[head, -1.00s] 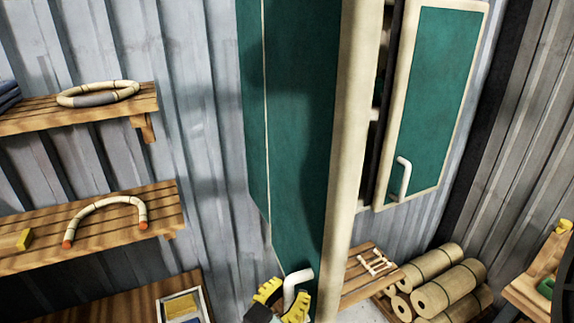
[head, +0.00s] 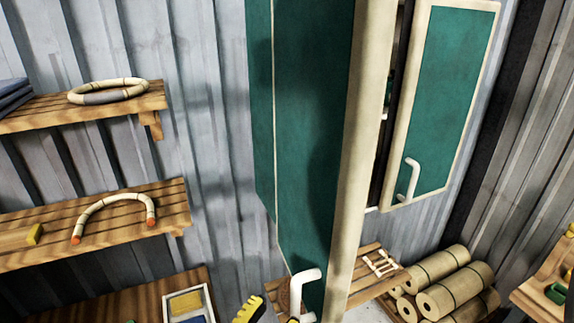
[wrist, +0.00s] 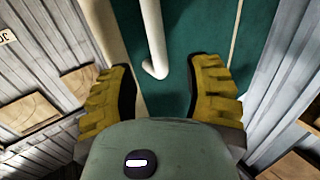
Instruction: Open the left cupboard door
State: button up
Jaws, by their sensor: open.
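The left cupboard door (head: 310,130) is a tall green panel with a cream edge, standing out from the cupboard. A dark gap with the interior showing lies to the right of its edge. Its white bent handle (head: 305,290) is near the bottom. The handle also shows in the wrist view (wrist: 155,45), its lower end between my fingers and apart from both. My gripper (wrist: 165,88) is open, with yellow ridged fingers and nothing held. In the head view, a yellow finger (head: 248,311) shows at the bottom edge, left of the handle; most of the gripper is cut off.
The right cupboard door (head: 440,100), green with its own white handle (head: 411,180), hangs to the right. Rolled mats (head: 455,290) lie on the floor at right. Shelves with a rattan ring (head: 107,91) and a bent piece (head: 113,208) line the left wall.

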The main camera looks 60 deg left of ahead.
jog(key=shift+v, duration=0.95)
jog(key=shift+d, duration=0.1)
